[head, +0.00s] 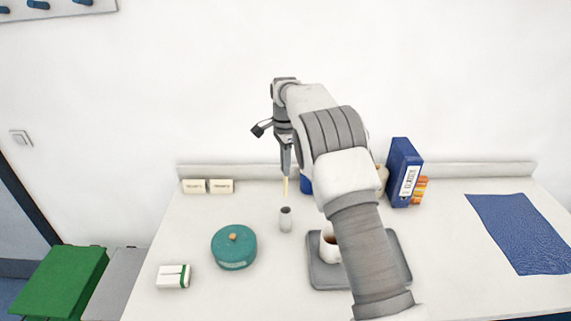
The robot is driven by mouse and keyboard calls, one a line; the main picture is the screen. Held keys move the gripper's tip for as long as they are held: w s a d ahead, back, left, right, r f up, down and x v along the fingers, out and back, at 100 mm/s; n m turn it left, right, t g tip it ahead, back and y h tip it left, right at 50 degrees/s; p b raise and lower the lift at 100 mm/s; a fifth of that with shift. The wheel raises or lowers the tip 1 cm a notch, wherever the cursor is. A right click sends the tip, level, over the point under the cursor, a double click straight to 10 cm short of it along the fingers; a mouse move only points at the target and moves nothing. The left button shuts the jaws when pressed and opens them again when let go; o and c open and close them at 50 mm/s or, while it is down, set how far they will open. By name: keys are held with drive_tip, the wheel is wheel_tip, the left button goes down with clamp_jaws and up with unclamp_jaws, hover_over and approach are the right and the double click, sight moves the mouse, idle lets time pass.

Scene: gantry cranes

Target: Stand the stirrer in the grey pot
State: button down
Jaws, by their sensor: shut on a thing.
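The stirrer (286,187) is a thin, pale wooden stick. My gripper (286,170) is shut on its upper part and holds it upright, pointing down. The stirrer's lower end shows just above the pot in the picture. I cannot tell from this one view how far apart they are in depth.
A teal round lidded tin (234,250) and a small white-and-green box (173,277) stand left of the pot. A grey tray (323,281) with a white cup (329,250) lies right, partly behind my arm. A blue box (402,172) stands farther back; a blue mat (520,232) lies right.

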drive_tip(key=b, duration=0.3)
hover_over(285, 196)
drive_tip(key=shift+w+d+f, duration=0.1)
drive_tip(key=shift+w+f, duration=0.05)
drive_tip(key=shift+f, duration=1.05)
drive_tip(key=shift+w+f, duration=0.1)
drive_tip(key=shift+f, duration=1.05)
drive_tip(key=shift+f+b, duration=1.55)
drive_tip(key=shift+f, duration=1.75)
drive_tip(key=c, duration=0.8)
unclamp_jaws()
drive_tip(key=shift+c, duration=0.2)
wheel_tip(285, 196, up, 18)
drive_tip(key=shift+f+p, duration=0.25)
drive_tip(key=shift+p, duration=0.4)
